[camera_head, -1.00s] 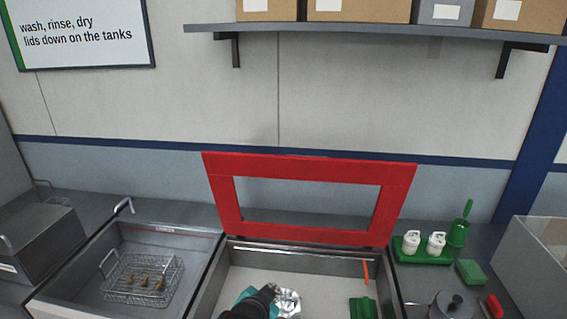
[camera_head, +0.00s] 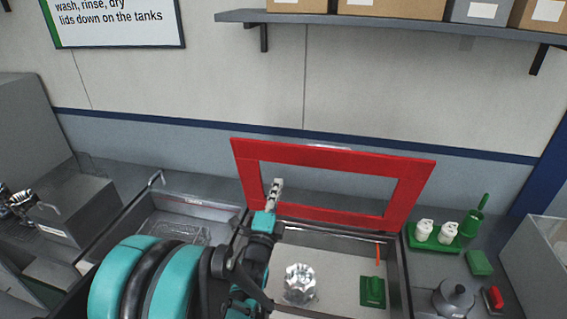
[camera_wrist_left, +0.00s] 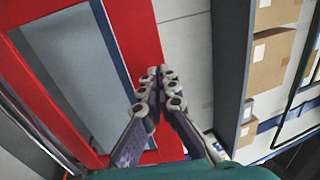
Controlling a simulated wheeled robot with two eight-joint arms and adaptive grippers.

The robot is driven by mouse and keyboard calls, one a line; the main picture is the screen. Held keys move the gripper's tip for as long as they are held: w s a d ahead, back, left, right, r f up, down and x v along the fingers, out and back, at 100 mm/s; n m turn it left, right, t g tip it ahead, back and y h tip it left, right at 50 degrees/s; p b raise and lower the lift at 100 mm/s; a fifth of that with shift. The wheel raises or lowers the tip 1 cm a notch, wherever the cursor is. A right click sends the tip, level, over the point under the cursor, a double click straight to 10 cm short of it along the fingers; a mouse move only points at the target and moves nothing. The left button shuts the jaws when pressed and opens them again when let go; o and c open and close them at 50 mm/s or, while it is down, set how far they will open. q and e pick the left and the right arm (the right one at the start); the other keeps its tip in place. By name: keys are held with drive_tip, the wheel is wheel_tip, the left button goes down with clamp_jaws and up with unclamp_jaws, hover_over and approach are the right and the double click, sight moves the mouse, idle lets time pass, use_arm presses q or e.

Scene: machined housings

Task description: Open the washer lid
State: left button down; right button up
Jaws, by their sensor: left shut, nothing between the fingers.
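The washer lid (camera_head: 330,156) is a red frame with a clear window. It stands raised and leaning back at the rear of the middle tank (camera_head: 402,285), whose inside is exposed. My left gripper (camera_head: 277,184) is shut and empty, in front of the lid's lower left part. In the left wrist view my left gripper's fingertips (camera_wrist_left: 164,74) are together, next to the red frame of the lid (camera_wrist_left: 133,50). I cannot tell whether they touch it. My right gripper is not in view.
A shiny faceted part (camera_head: 300,283) and a green block (camera_head: 373,291) lie in the tank. The left basin (camera_head: 205,209) is partly hidden by my arm. White bottles in a green tray (camera_head: 433,243) stand right. A shelf with boxes (camera_head: 385,22) hangs above.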

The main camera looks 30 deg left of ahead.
sight(289, 145)
use_arm(q)
drive_tip(key=p+x, duration=0.1)
drive_tip(key=x, duration=1.2)
drive_tip(key=shift+w, duration=0.25)
drive_tip(key=shift+w+a, duration=0.1)
drive_tip(key=shift+w, duration=0.1)
drive_tip(key=w, duration=0.1)
drive_tip(key=w+p, duration=0.1)
drive_tip(key=r, duration=0.1)
drive_tip(key=shift+w+a+r+g, duration=0.1)
drive_tip(key=shift+w+a+g, duration=0.3)
drive_tip(key=x, duration=0.3)
drive_tip(key=shift+w, duration=0.2)
drive_tip(key=shift+s, duration=0.1)
